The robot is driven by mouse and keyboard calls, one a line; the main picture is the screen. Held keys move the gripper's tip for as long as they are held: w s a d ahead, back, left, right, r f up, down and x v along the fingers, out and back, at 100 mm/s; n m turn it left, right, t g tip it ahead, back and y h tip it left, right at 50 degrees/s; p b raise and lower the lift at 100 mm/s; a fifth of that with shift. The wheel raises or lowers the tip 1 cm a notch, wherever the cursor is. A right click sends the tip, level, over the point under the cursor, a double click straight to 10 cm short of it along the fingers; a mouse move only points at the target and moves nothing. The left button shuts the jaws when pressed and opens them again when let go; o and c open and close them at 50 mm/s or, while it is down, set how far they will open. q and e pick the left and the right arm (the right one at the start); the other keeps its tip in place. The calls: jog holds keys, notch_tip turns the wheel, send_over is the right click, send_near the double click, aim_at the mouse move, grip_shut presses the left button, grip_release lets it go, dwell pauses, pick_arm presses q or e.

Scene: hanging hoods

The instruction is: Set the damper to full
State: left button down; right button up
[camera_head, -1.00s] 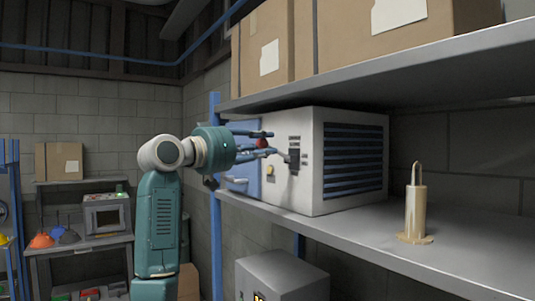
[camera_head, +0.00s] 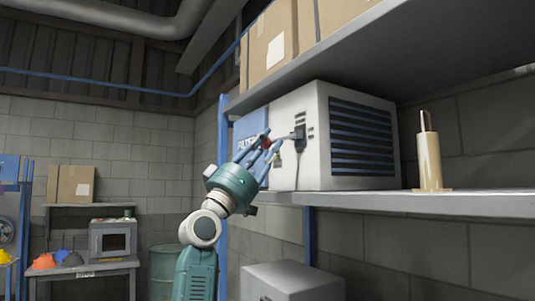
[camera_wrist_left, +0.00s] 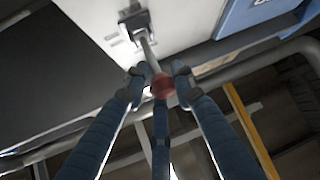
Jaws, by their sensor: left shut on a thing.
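The damper lever (camera_head: 285,138) is a thin grey arm with a red knob (camera_head: 267,144), on a dark slotted mount (camera_head: 300,143) on the white hood box (camera_head: 312,165). In the head view it points left from the mount, its knob end slightly lower. My left gripper (camera_head: 268,147) reaches up from below and is shut around the knob, its fingers hiding part of it. In the left wrist view, the blue-grey fingers (camera_wrist_left: 160,88) close around the red knob (camera_wrist_left: 163,86), with the lever (camera_wrist_left: 148,50) running up to its mount (camera_wrist_left: 134,24). My right gripper is not in view.
The box stands on a grey shelf (camera_head: 400,202), with a blue panel (camera_head: 248,130) on its left and a louvred grille (camera_head: 362,140). A tan cylinder (camera_head: 429,160) stands to its right. Cartons (camera_head: 310,30) sit on the shelf above. A blue post (camera_head: 223,150) is close to my arm.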

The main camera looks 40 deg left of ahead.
pick_arm(q)
jog(key=shift+w+f+b, duration=0.2)
jog(key=shift+f, duration=0.3)
jog(key=shift+w+f+b, duration=0.15)
jog(key=shift+f+b, duration=0.05)
jog(key=shift+f, duration=0.4)
jog(key=c, duration=1.6)
grip_release()
jog(key=shift+w, duration=0.1)
jog(key=shift+o, duration=0.4)
jog(key=shift+w, duration=0.15)
jog(key=d+v, duration=0.1)
jog(key=v, duration=1.1)
jog(key=shift+a, duration=0.5)
